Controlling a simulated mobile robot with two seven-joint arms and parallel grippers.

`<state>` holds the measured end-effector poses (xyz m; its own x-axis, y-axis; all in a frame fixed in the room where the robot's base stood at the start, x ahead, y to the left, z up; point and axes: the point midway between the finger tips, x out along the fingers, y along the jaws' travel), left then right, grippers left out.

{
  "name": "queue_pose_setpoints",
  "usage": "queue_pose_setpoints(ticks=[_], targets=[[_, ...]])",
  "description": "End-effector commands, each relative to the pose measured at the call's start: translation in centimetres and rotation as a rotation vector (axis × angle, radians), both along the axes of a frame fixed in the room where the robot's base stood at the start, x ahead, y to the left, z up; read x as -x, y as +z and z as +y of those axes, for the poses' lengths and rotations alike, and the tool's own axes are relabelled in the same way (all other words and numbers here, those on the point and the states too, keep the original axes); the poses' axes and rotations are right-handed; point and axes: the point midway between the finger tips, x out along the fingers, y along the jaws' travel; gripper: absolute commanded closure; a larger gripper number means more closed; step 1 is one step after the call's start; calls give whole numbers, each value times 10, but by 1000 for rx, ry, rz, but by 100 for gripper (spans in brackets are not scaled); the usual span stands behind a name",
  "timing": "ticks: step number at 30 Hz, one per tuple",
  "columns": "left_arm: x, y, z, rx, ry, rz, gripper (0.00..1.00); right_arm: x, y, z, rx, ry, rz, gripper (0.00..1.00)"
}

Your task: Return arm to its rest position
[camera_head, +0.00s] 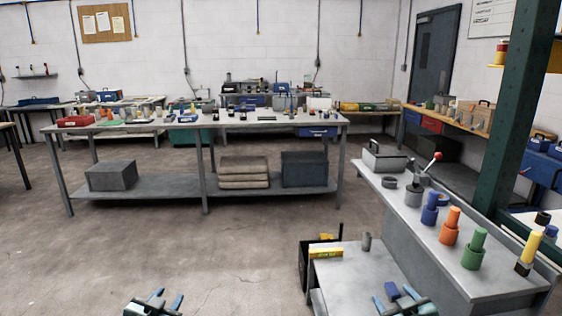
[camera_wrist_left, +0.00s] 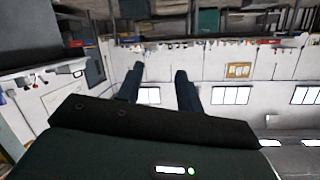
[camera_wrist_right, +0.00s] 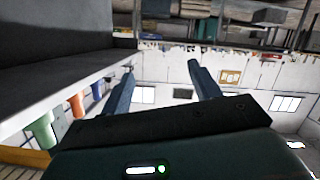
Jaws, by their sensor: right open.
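My left gripper (camera_head: 166,298) is low at the bottom edge of the head view, above the bare floor. In the left wrist view my left gripper (camera_wrist_left: 159,70) has its two fingers apart with nothing between them. My right gripper (camera_head: 396,296) is at the bottom edge of the head view, in front of the low grey table. In the right wrist view my right gripper (camera_wrist_right: 160,70) has its fingers wide apart and empty. Neither gripper visibly touches anything. Most of both arms is out of view.
A higher grey bench (camera_head: 480,275) holds coloured cylinders and a red-knobbed lever (camera_head: 430,162). A green post (camera_head: 510,120) rises behind. Floor (camera_head: 190,250) at left is clear.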

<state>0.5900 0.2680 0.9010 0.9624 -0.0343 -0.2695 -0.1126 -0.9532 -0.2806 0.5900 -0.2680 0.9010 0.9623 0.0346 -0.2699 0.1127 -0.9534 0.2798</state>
Motion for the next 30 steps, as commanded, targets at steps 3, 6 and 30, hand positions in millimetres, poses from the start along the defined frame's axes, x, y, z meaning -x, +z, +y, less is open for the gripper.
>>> queue_pose_setpoints(ticks=[3,6,30], targets=[[70,-54,-38,49,-53,101,64,70,-53,38,-50,53,100,38],[133,-84,-68,100,-87,180,64,133,-84,68,-100,87,180,38],[287,-110,-125,252,-123,372,64,287,-109,125,-251,122,371,38]])
